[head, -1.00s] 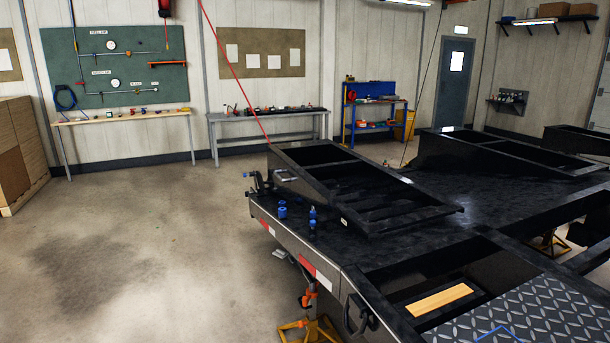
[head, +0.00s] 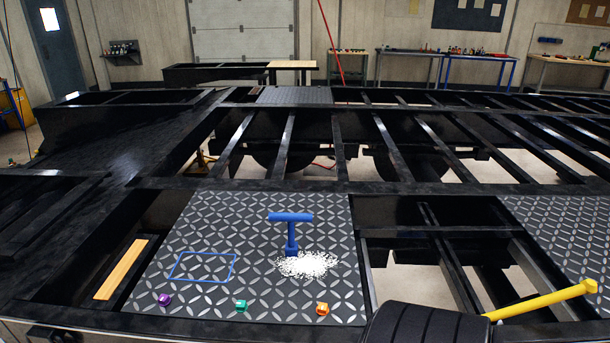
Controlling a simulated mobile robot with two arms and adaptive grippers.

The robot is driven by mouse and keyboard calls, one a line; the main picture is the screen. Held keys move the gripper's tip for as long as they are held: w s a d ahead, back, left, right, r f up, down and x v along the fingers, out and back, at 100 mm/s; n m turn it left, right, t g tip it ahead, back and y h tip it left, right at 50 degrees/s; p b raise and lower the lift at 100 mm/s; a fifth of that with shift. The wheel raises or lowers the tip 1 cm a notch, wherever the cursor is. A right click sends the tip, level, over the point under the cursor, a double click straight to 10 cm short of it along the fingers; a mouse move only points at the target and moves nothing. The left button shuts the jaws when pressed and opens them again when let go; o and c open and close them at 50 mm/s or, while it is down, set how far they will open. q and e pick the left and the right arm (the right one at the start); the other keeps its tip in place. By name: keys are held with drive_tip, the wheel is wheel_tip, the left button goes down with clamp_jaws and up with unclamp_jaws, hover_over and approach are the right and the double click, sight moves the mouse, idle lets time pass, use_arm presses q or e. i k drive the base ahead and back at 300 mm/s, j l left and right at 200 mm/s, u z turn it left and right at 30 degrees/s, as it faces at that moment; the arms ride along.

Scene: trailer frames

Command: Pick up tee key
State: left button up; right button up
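A blue T-shaped key (head: 291,232) stands upright on the diamond-tread plate (head: 190,210) in the middle of the head view. Its crossbar is on top and its lower end is beside a pile of white granules (head: 306,264). A blue rectangular outline (head: 203,267) is marked on the plate to the left of the key. Neither of my grippers shows in the head view.
Purple (head: 164,299), green (head: 241,305) and orange (head: 322,309) small pieces lie along the plate's front edge. A black tyre (head: 425,325) and a yellow bar (head: 545,300) are at the lower right. Open gaps between black frame beams surround the plate.

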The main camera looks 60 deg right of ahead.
sight(291, 248)
drive_tip(key=z, duration=1.8)
